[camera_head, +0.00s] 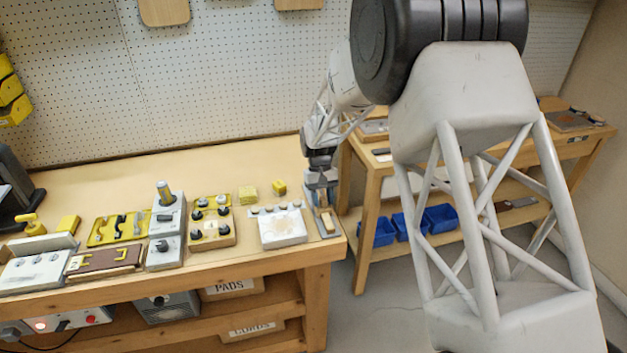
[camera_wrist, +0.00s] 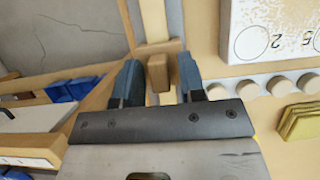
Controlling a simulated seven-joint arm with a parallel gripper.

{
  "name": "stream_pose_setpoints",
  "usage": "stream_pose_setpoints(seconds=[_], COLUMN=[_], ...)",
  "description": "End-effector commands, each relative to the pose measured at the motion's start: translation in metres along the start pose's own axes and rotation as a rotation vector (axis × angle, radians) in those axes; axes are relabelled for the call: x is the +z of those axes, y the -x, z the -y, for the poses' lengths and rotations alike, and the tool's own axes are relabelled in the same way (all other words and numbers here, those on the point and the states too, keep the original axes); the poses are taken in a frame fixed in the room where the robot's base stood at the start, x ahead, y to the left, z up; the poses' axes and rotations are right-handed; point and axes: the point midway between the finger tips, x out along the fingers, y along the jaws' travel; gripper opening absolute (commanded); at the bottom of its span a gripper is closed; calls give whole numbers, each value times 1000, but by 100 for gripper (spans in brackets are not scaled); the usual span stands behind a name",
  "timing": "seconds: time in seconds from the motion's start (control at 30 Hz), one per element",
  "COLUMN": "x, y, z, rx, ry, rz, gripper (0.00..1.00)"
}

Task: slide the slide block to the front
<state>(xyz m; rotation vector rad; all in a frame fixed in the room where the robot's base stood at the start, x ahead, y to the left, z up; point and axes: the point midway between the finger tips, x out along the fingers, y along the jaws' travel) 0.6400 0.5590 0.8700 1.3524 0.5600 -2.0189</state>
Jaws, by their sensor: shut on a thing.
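The slide block (camera_wrist: 158,73) is a small tan wooden piece between my two blue fingers in the wrist view. It sits on a narrow pale slide rail (camera_wrist: 152,24) that runs away from the gripper. In the head view the slide rail (camera_head: 327,224) lies at the right end of the bench, running from back to front. My gripper (camera_head: 321,186) points down over the rail's back part, and it also shows in the wrist view (camera_wrist: 158,70). It is shut on the slide block. In the head view my fingers largely hide the block.
A white panel with a row of round knobs (camera_head: 283,228) stands close left of the rail. Yellow blocks (camera_head: 248,194) lie behind it. The bench's right edge is close beside the rail. A second bench with blue bins (camera_head: 440,217) stands farther right.

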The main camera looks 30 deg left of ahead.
Motion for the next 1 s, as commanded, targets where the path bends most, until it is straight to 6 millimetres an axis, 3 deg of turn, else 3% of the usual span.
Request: stream_pose_setpoints(seconds=[0.03, 1.0], x=[3, 25], y=[-19, -28], z=[-2, -2], rx=[0, 0], ry=[-1, -1], rz=[24, 24], gripper=[16, 16])
